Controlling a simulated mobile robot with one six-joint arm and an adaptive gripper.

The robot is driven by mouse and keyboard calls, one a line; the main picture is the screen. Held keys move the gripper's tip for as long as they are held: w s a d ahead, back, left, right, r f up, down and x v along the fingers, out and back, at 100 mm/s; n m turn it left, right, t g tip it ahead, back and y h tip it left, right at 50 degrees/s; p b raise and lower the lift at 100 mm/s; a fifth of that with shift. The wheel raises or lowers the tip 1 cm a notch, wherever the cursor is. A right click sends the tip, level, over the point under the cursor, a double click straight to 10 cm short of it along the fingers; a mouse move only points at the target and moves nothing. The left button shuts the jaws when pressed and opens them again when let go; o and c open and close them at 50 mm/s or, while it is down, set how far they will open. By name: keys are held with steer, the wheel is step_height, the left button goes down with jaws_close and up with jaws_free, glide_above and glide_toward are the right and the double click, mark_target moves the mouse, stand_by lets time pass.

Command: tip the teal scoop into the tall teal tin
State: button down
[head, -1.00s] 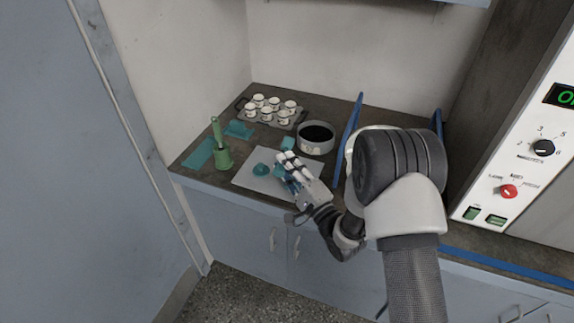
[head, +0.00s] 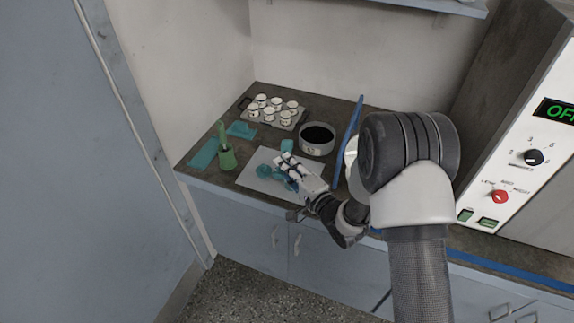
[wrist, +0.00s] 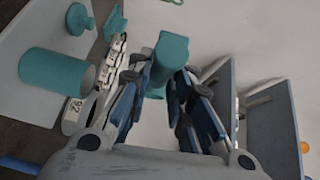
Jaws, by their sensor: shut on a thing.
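My gripper (head: 283,172) is low over the pale board on the bench in the head view. In the wrist view my gripper (wrist: 163,85) has its blue-padded fingers closed around the teal scoop (wrist: 170,50), a blocky teal piece showing between and beyond the fingertips. The tall teal tin (wrist: 55,75) shows at the left of the wrist view, its open mouth towards the fingers. The scoop is apart from the tin. A teal knobbed lid (wrist: 78,18) lies near the tin. The scoop's contents are hidden.
On the bench, the pale board (head: 250,178) lies beside a green holder with an upright handle (head: 227,158). Behind are a tray of white cups (head: 245,105) and a round dark-filled pan (head: 317,152). A blue upright panel (head: 350,130) stands right of the pan.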

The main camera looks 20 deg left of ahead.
steer(key=p, duration=0.1)
steer(key=r+n+h+p, duration=0.1)
steer(key=p, duration=0.1)
steer(key=shift+a+r+g, duration=0.2)
steer(key=shift+r+g, duration=0.05)
steer(key=shift+g, duration=0.15)
steer(key=shift+a+r+n+h+p, duration=0.15)
steer(key=shift+n+h+p, duration=0.55)
steer(key=shift+p, duration=0.25)
steer(key=shift+g+h, duration=0.3)
steer(key=shift+f, duration=0.2)
